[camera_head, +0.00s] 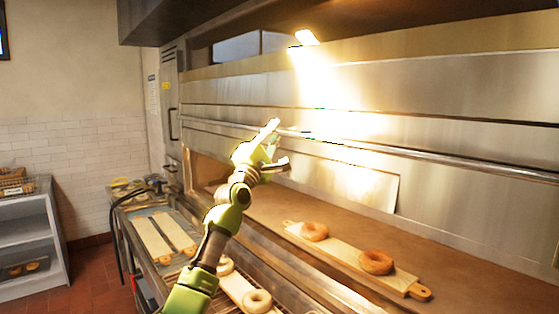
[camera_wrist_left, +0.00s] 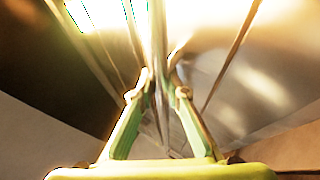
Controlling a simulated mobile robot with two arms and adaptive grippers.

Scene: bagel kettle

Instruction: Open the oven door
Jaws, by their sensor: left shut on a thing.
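The oven is a wide stainless steel front with a long horizontal handle bar (camera_head: 430,158) across its door (camera_head: 450,135). My left gripper (camera_head: 276,142) is at the left part of this bar in the head view. In the left wrist view my left gripper (camera_wrist_left: 157,85) has its two green fingers closed in on a bright bar (camera_wrist_left: 157,35) that runs up the picture. It is shut on the handle. Glare hides part of the contact. How far the door stands open is not clear. My right gripper is not in view.
A wooden board (camera_head: 345,258) with two bagels lies on the brown surface below the handle. More boards (camera_head: 150,240) lie on the counter at lower left, some with pale bagels. A grey shelf unit (camera_head: 30,235) stands at far left. A bright lamp (camera_head: 306,37) shines above.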

